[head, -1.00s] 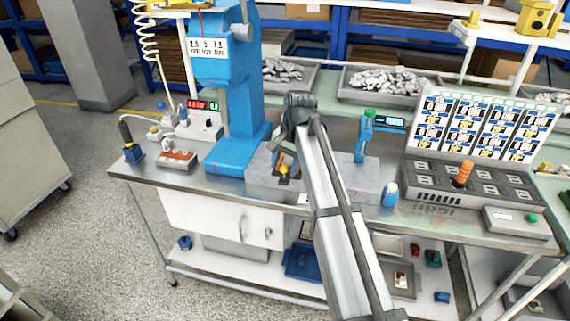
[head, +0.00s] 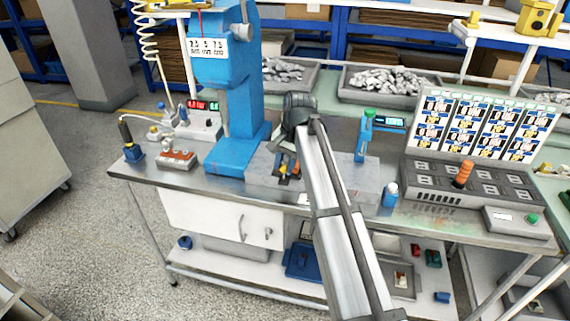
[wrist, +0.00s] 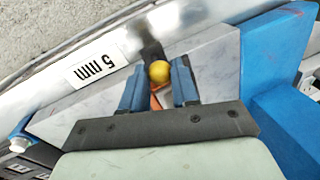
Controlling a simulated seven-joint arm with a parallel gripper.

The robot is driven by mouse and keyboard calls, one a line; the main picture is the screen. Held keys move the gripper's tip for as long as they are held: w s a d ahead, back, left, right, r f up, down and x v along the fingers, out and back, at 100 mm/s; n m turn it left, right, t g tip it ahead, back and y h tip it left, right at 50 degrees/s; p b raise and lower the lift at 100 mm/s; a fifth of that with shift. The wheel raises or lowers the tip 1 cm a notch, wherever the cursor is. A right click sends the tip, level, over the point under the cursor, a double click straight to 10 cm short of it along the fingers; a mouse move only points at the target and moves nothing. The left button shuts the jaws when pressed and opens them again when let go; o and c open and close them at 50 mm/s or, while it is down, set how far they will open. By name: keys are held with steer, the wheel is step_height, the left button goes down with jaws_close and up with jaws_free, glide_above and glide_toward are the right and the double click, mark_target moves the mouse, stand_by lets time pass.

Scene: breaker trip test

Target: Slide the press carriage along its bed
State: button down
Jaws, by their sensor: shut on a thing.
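My gripper (wrist: 159,74) is shut on the yellow ball knob (wrist: 159,71) of the press carriage, one blue finger on each side. An orange part of the carriage (wrist: 165,97) shows between the fingers, and a dark bar lies beyond the knob. The rest of the carriage is hidden by my gripper. The carriage sits on the grey bed (wrist: 85,110), which runs along the bench front. In the head view the bed (head: 345,180) reaches right from the foot of the blue press (head: 240,120). There my gripper (head: 286,168) is low over its left part.
The blue press column is close to my gripper on the left. A socket panel (head: 460,185) stands farther right.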

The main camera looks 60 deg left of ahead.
steer(key=w+d, duration=1.6)
stand_by(0.3)
steer(key=c, duration=1.2)
jaws_free()
steer(key=o, duration=0.3)
steer(key=shift+o, duration=0.2)
steer(key=shift+r, duration=0.1)
step_height(320, 180, up, 13)
steer(key=w+d, duration=0.1)
steer(key=d, duration=0.1)
steer(key=shift+w+r, duration=0.2)
